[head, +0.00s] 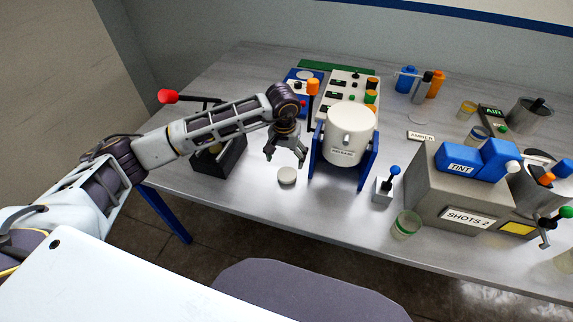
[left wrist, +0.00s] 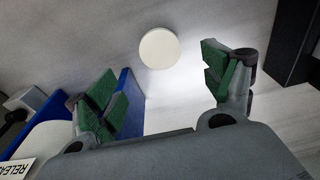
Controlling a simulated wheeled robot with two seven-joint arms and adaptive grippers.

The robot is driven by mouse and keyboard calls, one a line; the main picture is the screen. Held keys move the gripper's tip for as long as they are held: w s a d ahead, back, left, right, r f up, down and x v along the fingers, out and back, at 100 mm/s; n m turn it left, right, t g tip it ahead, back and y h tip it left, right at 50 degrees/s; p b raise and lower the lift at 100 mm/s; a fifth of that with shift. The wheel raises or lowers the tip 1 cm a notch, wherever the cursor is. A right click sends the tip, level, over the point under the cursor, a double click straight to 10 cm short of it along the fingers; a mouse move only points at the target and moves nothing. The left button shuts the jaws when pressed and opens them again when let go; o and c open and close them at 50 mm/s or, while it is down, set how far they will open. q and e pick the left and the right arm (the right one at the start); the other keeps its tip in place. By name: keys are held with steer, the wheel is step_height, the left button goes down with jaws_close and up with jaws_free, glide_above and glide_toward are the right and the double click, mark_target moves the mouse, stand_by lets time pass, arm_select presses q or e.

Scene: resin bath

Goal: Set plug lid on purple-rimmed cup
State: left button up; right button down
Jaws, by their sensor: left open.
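The plug lid appears to be the small white round disc (head: 287,175) lying flat on the table in front of the white drum; it also shows in the left wrist view (left wrist: 159,48). My left gripper (head: 286,158) is open and empty just above and behind the disc, fingers pointing down. In the left wrist view its green-padded fingers (left wrist: 163,84) are spread, with the disc beyond them and not touched. A small clear cup with a bluish-purple rim (head: 478,135) stands at the back right, partly hidden by the blue TINT unit. My right gripper is not in view.
The white RELEASE drum (head: 349,134) in its blue stand (head: 370,163) is close to the right of my left gripper. A dark box (head: 219,157) stands to its left. A green-rimmed cup (head: 406,225) stands near the front edge, beside the grey SHOTS 2 block (head: 430,186).

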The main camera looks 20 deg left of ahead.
arm_select(q)
steer(key=shift+s+r, duration=0.2)
steer(key=shift+r, duration=1.15)
